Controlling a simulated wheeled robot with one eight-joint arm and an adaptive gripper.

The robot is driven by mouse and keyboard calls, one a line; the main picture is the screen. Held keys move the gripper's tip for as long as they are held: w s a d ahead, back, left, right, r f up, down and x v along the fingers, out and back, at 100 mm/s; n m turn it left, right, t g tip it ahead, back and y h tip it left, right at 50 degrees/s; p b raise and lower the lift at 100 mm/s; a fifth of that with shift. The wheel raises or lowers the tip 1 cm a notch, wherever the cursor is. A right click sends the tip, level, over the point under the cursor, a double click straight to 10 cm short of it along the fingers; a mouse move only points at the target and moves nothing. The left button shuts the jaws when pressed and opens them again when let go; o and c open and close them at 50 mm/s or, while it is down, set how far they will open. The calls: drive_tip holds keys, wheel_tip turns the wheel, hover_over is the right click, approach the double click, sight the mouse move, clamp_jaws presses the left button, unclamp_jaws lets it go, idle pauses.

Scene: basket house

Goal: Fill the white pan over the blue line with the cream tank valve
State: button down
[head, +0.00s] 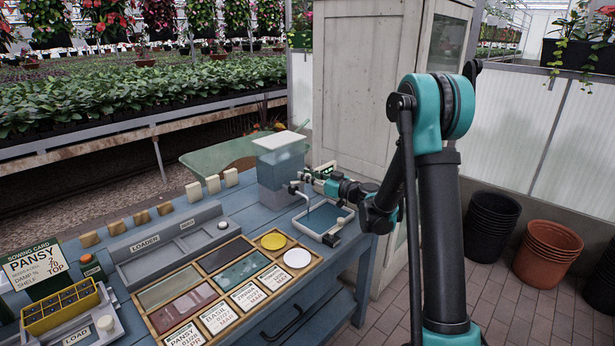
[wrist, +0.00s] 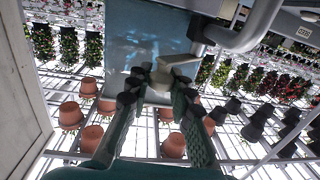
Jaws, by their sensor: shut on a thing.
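A pale blue tank (head: 277,170) with a cream lid stands at the far right end of the blue bench. A grey spout pipe (head: 302,194) runs from it over the white pan (head: 346,222). The pan has a white rim and a blue-grey inside; its line and any water level are too small to tell. My gripper (head: 310,177) is at the tank's right side. In the wrist view its fingers are shut on the cream tank valve (wrist: 177,62), in front of the tank wall and beside the grey pipe (wrist: 246,34).
A wooden tray of seed compartments and labels (head: 240,265) lies left of the pan. A grey loader (head: 165,250), a yellow cell tray (head: 60,308) and a sowing card (head: 35,268) are farther left. A tall pale cabinet (head: 355,80) stands behind my arm.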

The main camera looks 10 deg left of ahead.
drive_tip(key=shift+w+g, duration=0.1)
drive_tip(key=shift+g, duration=0.2)
drive_tip(key=shift+w+a+n+g+y, duration=0.3)
drive_tip(key=shift+w+n+g+y, duration=0.2)
drive_tip(key=shift+n+g, duration=1.15)
drive_tip(key=shift+w+a+n+g+y, duration=0.4)
drive_tip(key=shift+n+g, duration=0.6)
drive_tip(key=shift+g, duration=1.15)
drive_tip(key=shift+w+a+n+g+y, duration=0.25)
drive_tip(key=shift+w+n+g+y, duration=0.3)
drive_tip(key=shift+n+g, duration=1.1)
drive_tip(key=shift+g, duration=0.45)
drive_tip(key=c, duration=1.3)
unclamp_jaws()
drive_tip(key=shift+d, duration=0.1)
drive_tip(key=d, duration=0.4)
drive_tip(key=w+d, duration=0.1)
drive_tip(key=d, duration=0.6)
drive_tip(key=shift+w+d, duration=0.35)
